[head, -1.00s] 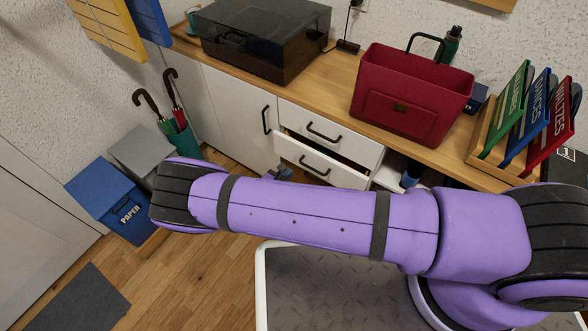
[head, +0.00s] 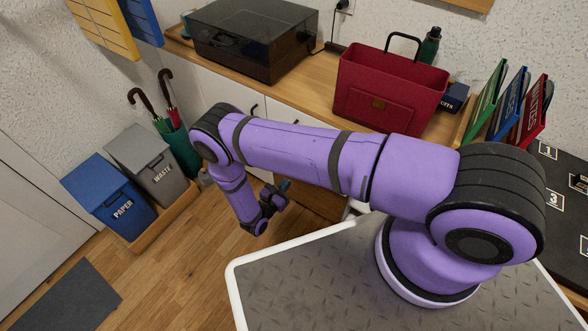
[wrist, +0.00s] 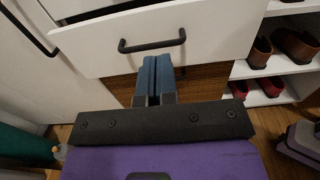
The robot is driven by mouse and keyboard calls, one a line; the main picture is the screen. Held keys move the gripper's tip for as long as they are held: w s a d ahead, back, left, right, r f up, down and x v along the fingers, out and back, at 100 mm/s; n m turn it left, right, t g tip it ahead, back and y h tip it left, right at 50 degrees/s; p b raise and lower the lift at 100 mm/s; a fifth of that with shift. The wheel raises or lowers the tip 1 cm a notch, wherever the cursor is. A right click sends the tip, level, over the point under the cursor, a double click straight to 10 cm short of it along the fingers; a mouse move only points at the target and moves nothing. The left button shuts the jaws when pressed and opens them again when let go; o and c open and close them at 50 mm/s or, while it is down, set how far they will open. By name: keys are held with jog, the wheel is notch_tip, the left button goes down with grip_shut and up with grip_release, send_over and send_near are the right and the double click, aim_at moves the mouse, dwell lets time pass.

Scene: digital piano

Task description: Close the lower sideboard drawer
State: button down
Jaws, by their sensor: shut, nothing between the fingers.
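The lower sideboard drawer (wrist: 215,32) shows in the wrist view as a white front with a black bar handle (wrist: 152,46). A dark gap behind its top edge at the left shows it standing somewhat open. My gripper (wrist: 157,60) is shut and empty, its blue fingers together. The fingertips overlap the lower part of the drawer front, just below the handle; I cannot tell whether they touch it. In the head view my gripper (head: 284,186) is low in front of the sideboard, and my arm hides the drawer.
Open shelves (wrist: 275,90) with shoes are right of the drawer. In the head view, a blue paper bin (head: 112,200), a grey waste bin (head: 155,170) and an umbrella stand (head: 181,150) stand at the left. The wood floor (head: 190,270) in front is clear.

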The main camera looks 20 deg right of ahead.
jog(key=x, duration=1.3)
jog(key=shift+w+d, duration=0.2)
jog(key=shift+d, duration=0.1)
jog(key=shift+x, duration=1.3)
jog(key=shift+a, duration=0.1)
